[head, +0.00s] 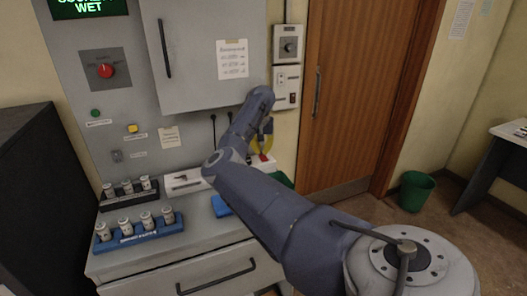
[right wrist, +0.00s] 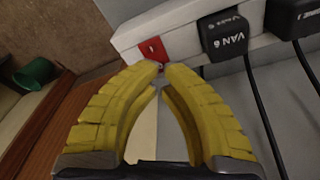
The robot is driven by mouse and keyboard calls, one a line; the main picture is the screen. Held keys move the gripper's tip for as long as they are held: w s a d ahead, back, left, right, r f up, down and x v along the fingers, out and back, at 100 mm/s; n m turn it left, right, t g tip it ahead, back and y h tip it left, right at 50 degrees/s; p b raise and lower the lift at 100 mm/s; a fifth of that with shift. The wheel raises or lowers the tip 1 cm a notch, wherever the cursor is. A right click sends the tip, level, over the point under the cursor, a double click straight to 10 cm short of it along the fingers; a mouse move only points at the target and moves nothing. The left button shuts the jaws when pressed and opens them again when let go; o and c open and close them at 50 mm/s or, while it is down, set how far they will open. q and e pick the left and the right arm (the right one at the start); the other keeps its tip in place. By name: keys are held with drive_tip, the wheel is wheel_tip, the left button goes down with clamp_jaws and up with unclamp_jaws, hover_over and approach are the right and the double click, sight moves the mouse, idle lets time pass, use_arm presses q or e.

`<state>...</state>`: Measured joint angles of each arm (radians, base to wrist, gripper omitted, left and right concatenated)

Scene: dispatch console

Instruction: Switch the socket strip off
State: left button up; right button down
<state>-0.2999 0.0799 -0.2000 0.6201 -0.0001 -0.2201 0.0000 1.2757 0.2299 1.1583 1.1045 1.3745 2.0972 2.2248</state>
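The white socket strip (right wrist: 185,22) runs across the top of the right wrist view, with a red rocker switch (right wrist: 152,50) at its left end. In the head view the red switch (head: 264,157) shows beside my right gripper, and my arm hides much of the strip. My right gripper (right wrist: 160,68) has yellow fingers with the tips together, empty, right at the near edge of the red switch; I cannot tell whether they touch it. The gripper also shows in the head view (head: 266,145), partly hidden. My left gripper is in neither view.
Black plugs (right wrist: 225,36) sit in the strip, their cables hanging near the fingers. Vial racks (head: 138,232) stand on the counter's left. A grey cabinet (head: 200,60) overhangs the back. A wooden door (head: 355,90) and green bin (head: 412,190) are to the right.

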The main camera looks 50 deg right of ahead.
sight(262, 156)
drive_tip(key=shift+r, duration=2.25)
